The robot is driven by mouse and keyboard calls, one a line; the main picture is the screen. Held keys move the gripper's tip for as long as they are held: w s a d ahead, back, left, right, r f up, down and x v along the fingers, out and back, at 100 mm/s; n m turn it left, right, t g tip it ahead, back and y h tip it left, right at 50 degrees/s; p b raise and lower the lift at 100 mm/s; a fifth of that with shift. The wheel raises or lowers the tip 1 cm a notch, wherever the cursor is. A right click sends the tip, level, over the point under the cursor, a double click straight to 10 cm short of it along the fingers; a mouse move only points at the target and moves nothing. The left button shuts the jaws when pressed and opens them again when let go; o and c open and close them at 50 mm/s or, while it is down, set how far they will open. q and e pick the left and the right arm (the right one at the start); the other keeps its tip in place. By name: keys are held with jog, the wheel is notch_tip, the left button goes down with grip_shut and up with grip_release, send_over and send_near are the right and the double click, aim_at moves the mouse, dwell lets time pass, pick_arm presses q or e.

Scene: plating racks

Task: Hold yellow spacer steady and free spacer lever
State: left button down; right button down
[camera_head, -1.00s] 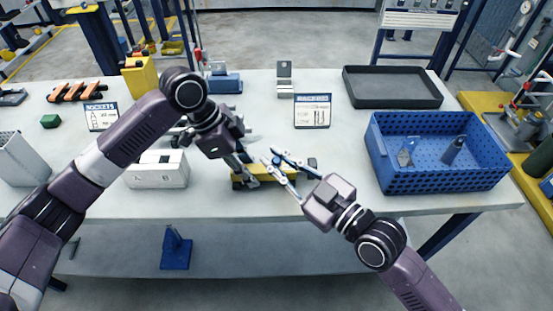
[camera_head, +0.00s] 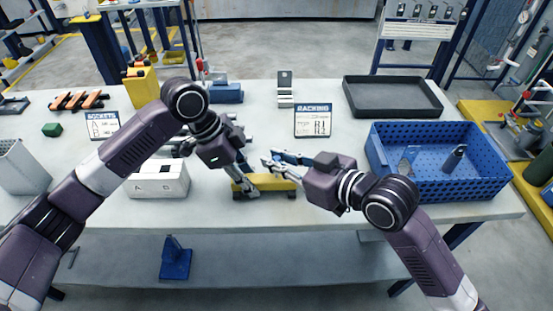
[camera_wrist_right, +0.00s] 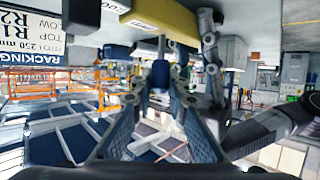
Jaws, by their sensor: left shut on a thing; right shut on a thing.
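The yellow spacer (camera_head: 278,185) lies near the front edge of the white table; its yellow body also shows at the top of the right wrist view (camera_wrist_right: 165,20). My left gripper (camera_head: 246,190) is shut on the spacer's left part. My right gripper (camera_head: 270,161) is just above and behind the spacer, coming from the right. In the right wrist view its fingers (camera_wrist_right: 160,84) are shut on a blue piece, which looks like the spacer lever (camera_wrist_right: 160,72). The fingers hide much of the lever, and its exact angle is unclear.
A blue perforated bin (camera_head: 440,185) and a dark tray (camera_head: 392,96) are on the right. The table between spacer and bin is partly clear.

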jog(key=c, duration=1.9)
grip_release()
jog(key=v, duration=0.7)
jog(key=shift+s+d, duration=0.2)
jog(key=shift+d, duration=0.05)
pick_arm(q)
jog(key=c, duration=1.6)
grip_release()
